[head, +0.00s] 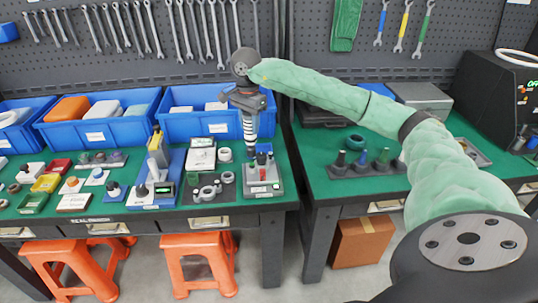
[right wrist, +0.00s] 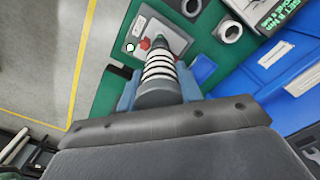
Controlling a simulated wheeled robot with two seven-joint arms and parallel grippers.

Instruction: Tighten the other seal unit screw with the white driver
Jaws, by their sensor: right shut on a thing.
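My right gripper (head: 249,103) is shut on the white driver (head: 249,129), which has dark bands, and holds it pointing down. The driver (right wrist: 160,68) also shows in the right wrist view, between the fingers of my right gripper (right wrist: 160,88). Its lower end is over the grey seal unit (head: 263,191) near the table's front edge. The seal unit (right wrist: 128,34) has a red part (right wrist: 145,43) beside the driver's tip. I cannot tell whether the tip touches a screw, and the screws are too small to make out. My left gripper is not in view.
Blue bins (head: 187,124) stand behind the seal unit. A gap separates this table from the right one, where a dark holder (head: 365,168) stands. Orange stools (head: 199,245) are below.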

